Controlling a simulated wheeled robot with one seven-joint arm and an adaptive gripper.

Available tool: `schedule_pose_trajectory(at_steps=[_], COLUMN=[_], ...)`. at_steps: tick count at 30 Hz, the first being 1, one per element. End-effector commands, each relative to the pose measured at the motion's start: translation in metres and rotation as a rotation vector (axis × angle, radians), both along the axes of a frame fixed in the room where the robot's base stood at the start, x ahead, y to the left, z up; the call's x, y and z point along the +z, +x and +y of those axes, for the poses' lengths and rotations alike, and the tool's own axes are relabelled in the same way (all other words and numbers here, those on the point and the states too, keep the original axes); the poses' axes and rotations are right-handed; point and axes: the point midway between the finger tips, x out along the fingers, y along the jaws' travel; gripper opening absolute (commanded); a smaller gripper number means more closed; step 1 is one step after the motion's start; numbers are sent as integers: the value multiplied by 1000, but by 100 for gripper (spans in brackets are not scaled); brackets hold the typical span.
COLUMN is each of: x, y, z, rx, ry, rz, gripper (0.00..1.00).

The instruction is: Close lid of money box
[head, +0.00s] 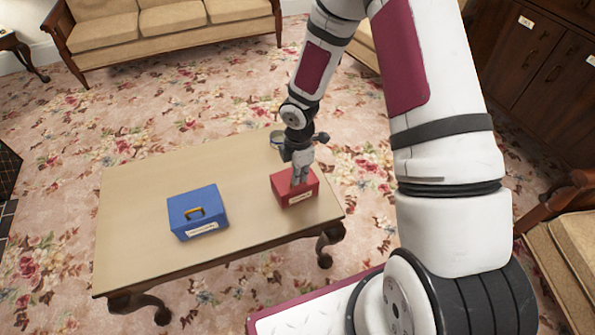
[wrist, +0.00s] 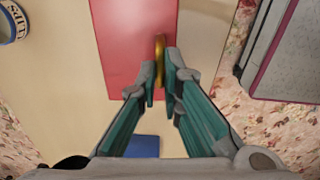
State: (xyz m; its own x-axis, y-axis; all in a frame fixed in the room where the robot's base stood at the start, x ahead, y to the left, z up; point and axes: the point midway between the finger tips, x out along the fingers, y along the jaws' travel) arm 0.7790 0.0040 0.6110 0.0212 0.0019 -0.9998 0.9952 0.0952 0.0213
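A red box (head: 298,197) with a white label on its front stands at the right end of the coffee table; its lid looks shut. A blue box (head: 199,212) with a yellow handle and a white label stands left of it, also looking shut. The label writing is too small to read. My gripper (head: 299,181) points down onto the red box's top. In the wrist view my gripper (wrist: 161,80) has its fingertips close together, on either side of a gold handle (wrist: 160,45) on the red box (wrist: 118,45). Whether they press on it is unclear.
The wooden coffee table (head: 135,215) has bare room at its left and back. A round container (head: 277,139) stands at its back right, partly hidden by my arm. A sofa (head: 165,28) is behind, and a dark cabinet (head: 545,65) is at the right.

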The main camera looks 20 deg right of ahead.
Motion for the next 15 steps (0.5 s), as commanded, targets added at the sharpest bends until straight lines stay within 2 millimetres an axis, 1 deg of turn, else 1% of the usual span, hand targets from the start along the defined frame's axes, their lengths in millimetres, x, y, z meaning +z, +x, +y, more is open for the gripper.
schedule_pose_trajectory(at_steps=[1,2,3,11,15], x=[-2,-2,-2,-1,6], y=[-3,-3,-3,-2,-1], z=[-1,-1,-1,0,-1], rx=[-1,-1,-1,-1,-2], ry=[-1,-1,-1,0,0], rz=[8,8,7,5,2], gripper=[16,23,28,28,28])
